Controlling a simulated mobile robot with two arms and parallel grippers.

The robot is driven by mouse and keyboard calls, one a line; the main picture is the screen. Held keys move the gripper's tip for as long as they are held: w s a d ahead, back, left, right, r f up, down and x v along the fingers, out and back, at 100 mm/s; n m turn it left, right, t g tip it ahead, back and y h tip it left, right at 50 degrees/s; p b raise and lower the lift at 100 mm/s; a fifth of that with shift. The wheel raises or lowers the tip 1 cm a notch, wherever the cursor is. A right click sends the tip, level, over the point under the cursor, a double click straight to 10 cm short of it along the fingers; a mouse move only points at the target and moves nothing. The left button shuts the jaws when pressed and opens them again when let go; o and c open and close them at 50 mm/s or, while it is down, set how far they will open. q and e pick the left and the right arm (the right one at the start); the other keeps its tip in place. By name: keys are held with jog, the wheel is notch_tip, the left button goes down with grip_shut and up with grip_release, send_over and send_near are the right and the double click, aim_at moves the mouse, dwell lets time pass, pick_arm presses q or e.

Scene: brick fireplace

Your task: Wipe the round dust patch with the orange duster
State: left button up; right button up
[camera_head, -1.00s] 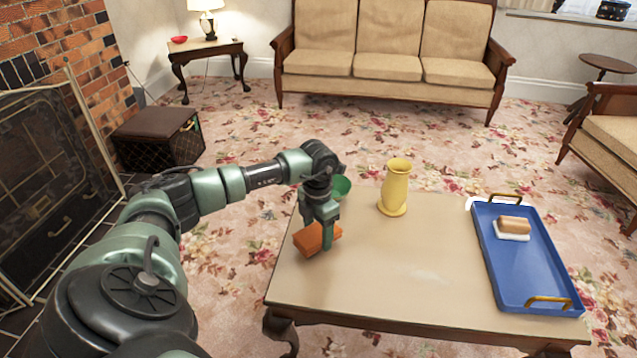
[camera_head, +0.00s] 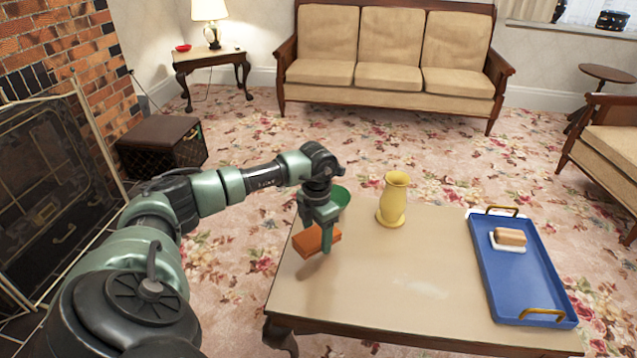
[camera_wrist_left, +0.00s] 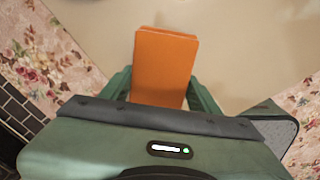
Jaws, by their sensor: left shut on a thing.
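The orange duster (camera_head: 316,241) is a block held in my left gripper (camera_head: 322,236), at the left part of the coffee table. In the left wrist view the duster (camera_wrist_left: 166,62) sits between the two green fingers (camera_wrist_left: 163,92). A soft shadow on the tabletop below it suggests that it hangs a little above the surface. The dust patch (camera_head: 425,287) is a faint whitish smudge near the middle front of the table, to the right of the duster and apart from it. My right gripper is not in view.
On the coffee table (camera_head: 370,300) a yellow vase (camera_head: 393,200) stands at the back. A blue tray (camera_head: 530,287) with a sponge-like block on a white dish (camera_head: 509,240) lies at the right.

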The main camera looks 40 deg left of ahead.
pick_arm(q)
notch_tip(320, 180, up, 2)
jog(key=shift+a+r+p, duration=0.1)
jog(key=shift+p, duration=0.4)
jog(key=shift+r, duration=0.15)
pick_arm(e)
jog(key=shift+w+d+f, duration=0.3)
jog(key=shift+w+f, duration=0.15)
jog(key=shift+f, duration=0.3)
